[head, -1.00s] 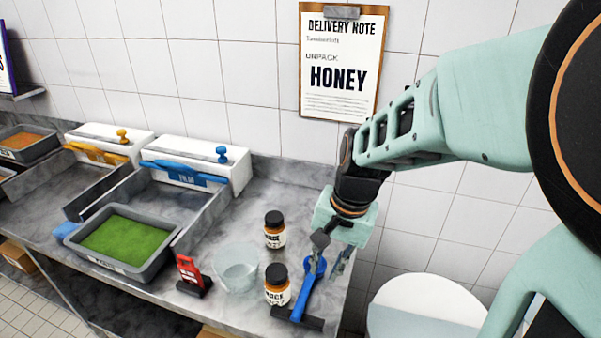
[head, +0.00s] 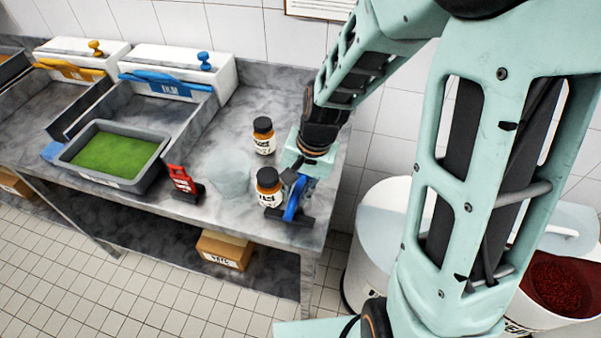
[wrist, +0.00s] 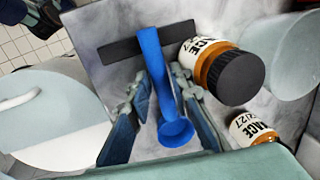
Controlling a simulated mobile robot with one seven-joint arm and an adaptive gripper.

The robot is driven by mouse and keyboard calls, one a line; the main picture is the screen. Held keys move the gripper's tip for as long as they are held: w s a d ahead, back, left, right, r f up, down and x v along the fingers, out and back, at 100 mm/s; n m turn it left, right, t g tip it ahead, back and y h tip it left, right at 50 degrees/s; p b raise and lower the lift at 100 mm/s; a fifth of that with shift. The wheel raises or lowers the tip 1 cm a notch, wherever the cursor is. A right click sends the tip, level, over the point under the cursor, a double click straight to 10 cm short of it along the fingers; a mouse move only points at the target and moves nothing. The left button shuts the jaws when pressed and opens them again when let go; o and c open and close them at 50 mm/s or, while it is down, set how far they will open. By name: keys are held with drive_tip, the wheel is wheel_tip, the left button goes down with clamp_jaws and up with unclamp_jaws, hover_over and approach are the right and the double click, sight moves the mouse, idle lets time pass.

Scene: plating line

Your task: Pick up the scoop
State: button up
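Two dark-lidded jars (head: 269,187) (head: 264,136) and a clear container (head: 229,174) stand left of the scoop, the front jar close to my gripper. A red-and-black stand (head: 183,182) and a green-filled tray (head: 113,155) are farther left. White bins (head: 375,245) stand beyond the counter's right edge.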

drive_tip(key=shift+f, duration=0.35)
clamp_jaws()
drive_tip(key=shift+r, duration=0.15)
